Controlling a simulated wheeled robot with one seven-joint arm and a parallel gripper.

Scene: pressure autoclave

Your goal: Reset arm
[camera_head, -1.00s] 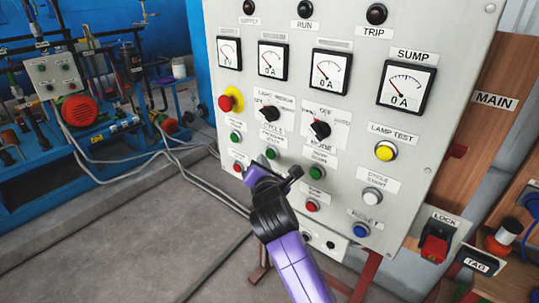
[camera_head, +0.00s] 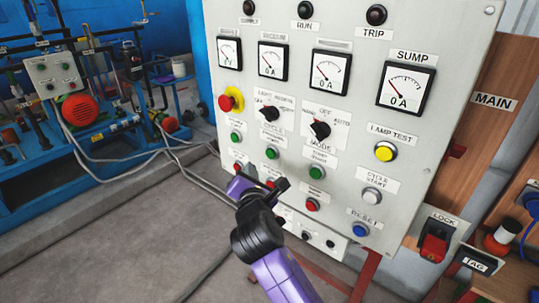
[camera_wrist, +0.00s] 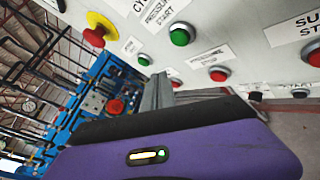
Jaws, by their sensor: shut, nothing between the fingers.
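My purple and black arm reaches up from the bottom of the head view. My gripper (camera_head: 262,187) is in front of the lower left part of the grey control panel (camera_head: 375,138). It hides part of the lower row of buttons. In the wrist view my shut, empty gripper (camera_wrist: 158,92) points toward the panel's lower area. A green button (camera_wrist: 179,36) and a red button (camera_wrist: 219,74) show beyond it. I cannot tell the exact gap between fingers and panel.
The panel carries gauges, two selector knobs (camera_head: 320,130), a red and yellow emergency stop (camera_head: 231,100), a yellow lamp test button (camera_head: 385,152) and a blue reset button (camera_head: 360,230). A lock station (camera_head: 434,245) is at right.

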